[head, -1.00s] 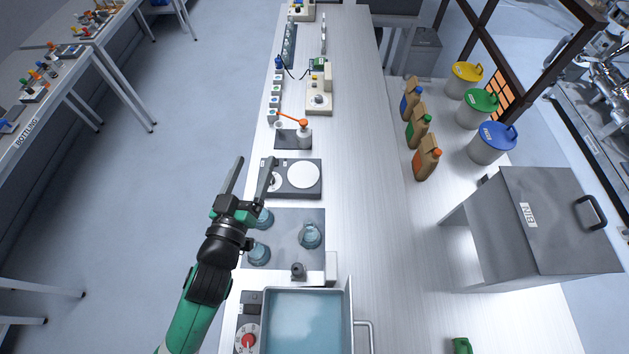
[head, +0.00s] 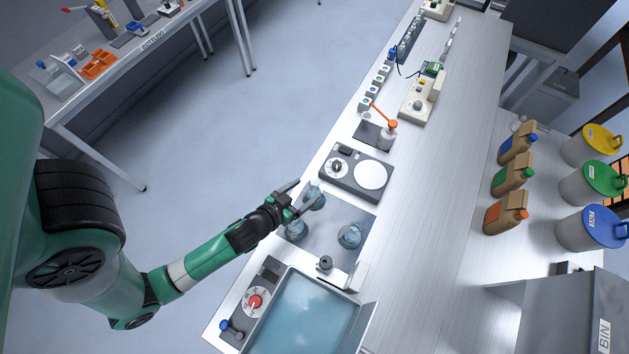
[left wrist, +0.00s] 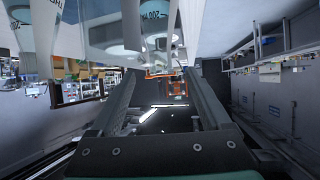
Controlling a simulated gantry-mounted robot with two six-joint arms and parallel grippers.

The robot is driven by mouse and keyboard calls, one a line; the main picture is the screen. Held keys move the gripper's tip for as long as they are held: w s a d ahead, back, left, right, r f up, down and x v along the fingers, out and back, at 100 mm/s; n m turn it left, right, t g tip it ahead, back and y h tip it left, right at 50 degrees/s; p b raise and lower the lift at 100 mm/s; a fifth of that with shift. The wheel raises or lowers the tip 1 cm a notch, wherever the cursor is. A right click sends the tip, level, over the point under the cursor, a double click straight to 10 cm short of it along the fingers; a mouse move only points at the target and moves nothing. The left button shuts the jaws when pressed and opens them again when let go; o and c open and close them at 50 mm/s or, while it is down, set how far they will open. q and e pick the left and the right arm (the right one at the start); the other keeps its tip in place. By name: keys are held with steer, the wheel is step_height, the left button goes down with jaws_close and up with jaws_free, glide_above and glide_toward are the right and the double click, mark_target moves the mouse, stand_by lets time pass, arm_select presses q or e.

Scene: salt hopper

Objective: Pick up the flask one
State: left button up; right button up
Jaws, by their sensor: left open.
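Three clear flasks stand upright on a grey tray (head: 338,213) in the head view: a far flask (head: 316,199), a near-left flask (head: 296,231) and a right flask (head: 350,236). Which one is "flask one" I cannot tell. My left gripper (head: 301,196) is open, at the tray's left edge beside the far flask. The left wrist view shows the open fingers (left wrist: 161,80) with no flask visibly between them. Glassware with a volume mark (left wrist: 154,22) fills the top of that view, close to the fingers. My right gripper is out of view.
A hotplate-like unit (head: 356,176) stands beyond the tray. A water bath (head: 312,312) with a red dial (head: 255,301) lies on the near side, and a dark knob (head: 324,262) is between. The bench top (head: 435,195) to the right is clear.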

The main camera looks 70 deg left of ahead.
mark_target(313, 184)
arm_select(q)
steer(key=shift+x, duration=2.75)
steer(key=shift+a+r, duration=0.1)
steer(key=shift+r, duration=0.15)
jaws_close()
